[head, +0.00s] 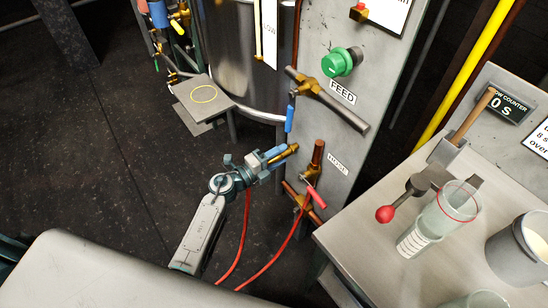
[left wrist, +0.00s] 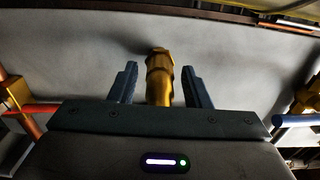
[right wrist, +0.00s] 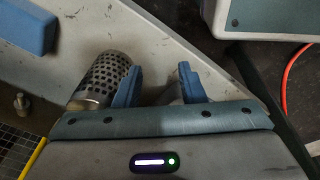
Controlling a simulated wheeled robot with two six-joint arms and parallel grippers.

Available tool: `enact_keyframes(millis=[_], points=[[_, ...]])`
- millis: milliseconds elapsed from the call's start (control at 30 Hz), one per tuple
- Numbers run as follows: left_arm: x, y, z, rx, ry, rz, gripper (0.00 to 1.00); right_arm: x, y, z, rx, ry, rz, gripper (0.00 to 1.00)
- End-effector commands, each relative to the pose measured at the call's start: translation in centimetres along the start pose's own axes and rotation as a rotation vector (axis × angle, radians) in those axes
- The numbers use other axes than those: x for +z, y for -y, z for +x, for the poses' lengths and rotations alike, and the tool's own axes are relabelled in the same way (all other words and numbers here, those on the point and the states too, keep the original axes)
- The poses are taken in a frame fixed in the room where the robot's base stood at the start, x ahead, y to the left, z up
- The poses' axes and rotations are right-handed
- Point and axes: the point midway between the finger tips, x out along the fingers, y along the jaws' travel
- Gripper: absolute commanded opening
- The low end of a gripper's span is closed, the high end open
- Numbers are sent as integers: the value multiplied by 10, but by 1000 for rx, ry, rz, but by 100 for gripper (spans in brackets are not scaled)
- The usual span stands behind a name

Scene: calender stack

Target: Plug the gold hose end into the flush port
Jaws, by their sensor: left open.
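The gold hose end (head: 284,156) shows at the tip of my left gripper (head: 270,158) in the head view, close to the left edge of the grey panel (head: 345,120). In the left wrist view the gold piece (left wrist: 160,75) stands between the two blue fingers of my left gripper (left wrist: 158,85). The fingers are open, with a gap on each side of it. A red hose (head: 246,225) hangs below the gripper. I cannot make out the flush port or whether the gold end sits in it. My right gripper (right wrist: 160,82) is open, seen only in the right wrist view.
A copper valve with a red handle (head: 315,196) sits low on the panel by the HOSE label. A blue-handled valve (head: 290,117) is above. A bench (head: 350,235) with beakers stands right. A perforated metal cylinder (right wrist: 104,78) is beside my right gripper's left finger.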

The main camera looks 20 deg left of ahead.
Motion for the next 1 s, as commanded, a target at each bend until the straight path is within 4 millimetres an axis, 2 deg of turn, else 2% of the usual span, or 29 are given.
enact_keyframes(millis=[267,400,467,500,1000], points=[[0,0,0,0,0,0,42,0,0,1,0,0,0,36],[0,0,0,0,0,-1,14,0,0,0,0,0,0,36],[0,0,0,0,0,-1,2,0,0,0,0,-1,0,36],[0,0,0,0,0,-1,0,0,0,0,0,-1,0,36],[0,0,-3,0,0,-1,0,0,0,0,0,0,0,36]])
